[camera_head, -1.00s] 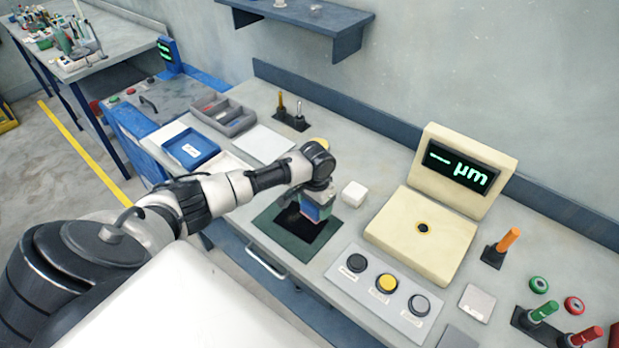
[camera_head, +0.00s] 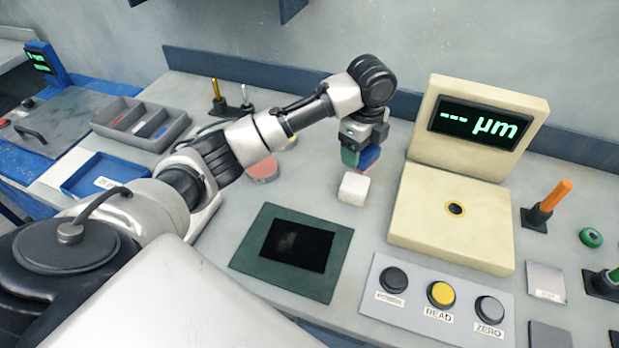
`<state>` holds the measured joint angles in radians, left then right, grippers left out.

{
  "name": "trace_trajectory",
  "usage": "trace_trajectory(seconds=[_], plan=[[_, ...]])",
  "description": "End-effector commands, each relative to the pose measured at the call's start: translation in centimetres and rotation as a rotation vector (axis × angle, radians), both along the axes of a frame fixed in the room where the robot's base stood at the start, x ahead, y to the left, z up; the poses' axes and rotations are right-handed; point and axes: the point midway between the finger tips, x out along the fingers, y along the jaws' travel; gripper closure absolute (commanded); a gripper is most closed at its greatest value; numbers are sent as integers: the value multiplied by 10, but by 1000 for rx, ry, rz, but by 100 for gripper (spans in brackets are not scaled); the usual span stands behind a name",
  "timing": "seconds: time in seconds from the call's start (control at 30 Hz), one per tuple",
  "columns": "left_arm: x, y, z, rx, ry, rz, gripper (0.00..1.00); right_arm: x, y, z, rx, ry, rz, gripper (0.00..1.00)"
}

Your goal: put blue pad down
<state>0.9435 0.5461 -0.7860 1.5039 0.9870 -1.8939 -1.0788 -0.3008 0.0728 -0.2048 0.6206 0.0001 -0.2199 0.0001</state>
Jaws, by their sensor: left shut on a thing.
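My left gripper (camera_head: 359,160) points down over the bench, right of the middle of the head view. It is shut on the blue pad (camera_head: 370,157), which shows as a small blue patch between the fingers. Most of the pad is hidden by the gripper. The gripper is just above and behind a small white block (camera_head: 353,189); I cannot tell the exact height. My right gripper is not in view.
A green mat with a black centre (camera_head: 252,258) lies empty in front. A cream gauge (camera_head: 445,220) with a "--- µm" display stands right. A button panel (camera_head: 415,312) is at the front. A pink round pad (camera_head: 262,170) and a blue tray (camera_head: 100,176) lie left.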

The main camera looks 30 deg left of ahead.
Motion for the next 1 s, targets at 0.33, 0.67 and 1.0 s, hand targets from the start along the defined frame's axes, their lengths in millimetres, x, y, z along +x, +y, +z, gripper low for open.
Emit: trace_trajectory(seconds=[0.33,0.67,1.0], plan=[[-22,71,-40,5,6,-1,53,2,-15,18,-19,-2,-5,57],[-32,108,-68,0,2,-4,53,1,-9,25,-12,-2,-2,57],[-32,108,-106,2,1,-5,53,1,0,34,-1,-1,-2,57]])
